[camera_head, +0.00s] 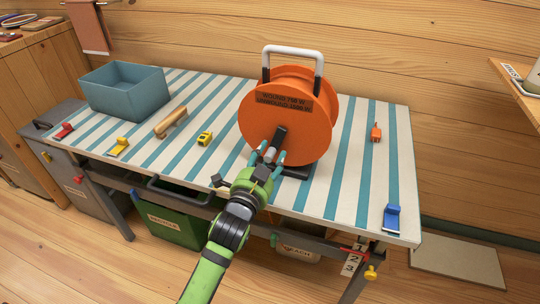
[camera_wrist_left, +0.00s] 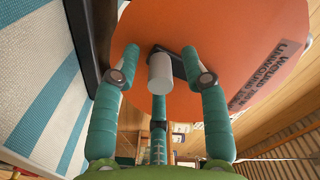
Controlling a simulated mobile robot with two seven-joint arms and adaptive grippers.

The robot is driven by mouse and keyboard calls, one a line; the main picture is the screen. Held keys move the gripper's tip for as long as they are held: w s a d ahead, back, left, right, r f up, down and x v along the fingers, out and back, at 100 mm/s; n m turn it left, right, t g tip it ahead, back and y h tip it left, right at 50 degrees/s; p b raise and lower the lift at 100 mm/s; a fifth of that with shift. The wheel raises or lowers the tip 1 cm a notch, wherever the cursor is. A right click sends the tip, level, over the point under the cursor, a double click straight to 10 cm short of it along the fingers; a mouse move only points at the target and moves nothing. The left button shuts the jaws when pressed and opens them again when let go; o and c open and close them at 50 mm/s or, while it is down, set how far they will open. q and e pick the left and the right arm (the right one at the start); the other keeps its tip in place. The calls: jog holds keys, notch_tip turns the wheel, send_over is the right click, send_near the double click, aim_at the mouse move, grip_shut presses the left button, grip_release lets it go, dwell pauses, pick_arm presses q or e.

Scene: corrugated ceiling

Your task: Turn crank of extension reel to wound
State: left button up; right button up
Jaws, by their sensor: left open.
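The orange extension reel (camera_head: 287,115) stands upright on the striped table, with a light handle on top and a dark label on its face. It also fills the upper part of the left wrist view (camera_wrist_left: 225,40). Its crank is a dark arm (camera_head: 280,136) with a light grey knob, and the knob (camera_wrist_left: 160,72) shows clearly in the left wrist view. My left gripper (camera_head: 267,157) is at the front of the reel, with its teal fingers open on both sides of the knob. I cannot tell whether any finger touches it. My right gripper is not in view.
The striped table (camera_head: 345,190) also holds a blue bin (camera_head: 125,92), a yellow tape measure (camera_head: 205,139), a wooden-handled tool (camera_head: 171,123), an orange tool (camera_head: 376,133) and a blue tool (camera_head: 392,217). A green crate (camera_head: 175,226) sits below.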

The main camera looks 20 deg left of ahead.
pick_arm(q)
jog(key=shift+w, duration=0.3)
grip_shut()
jog(key=shift+a, duration=0.1)
dwell(0.5)
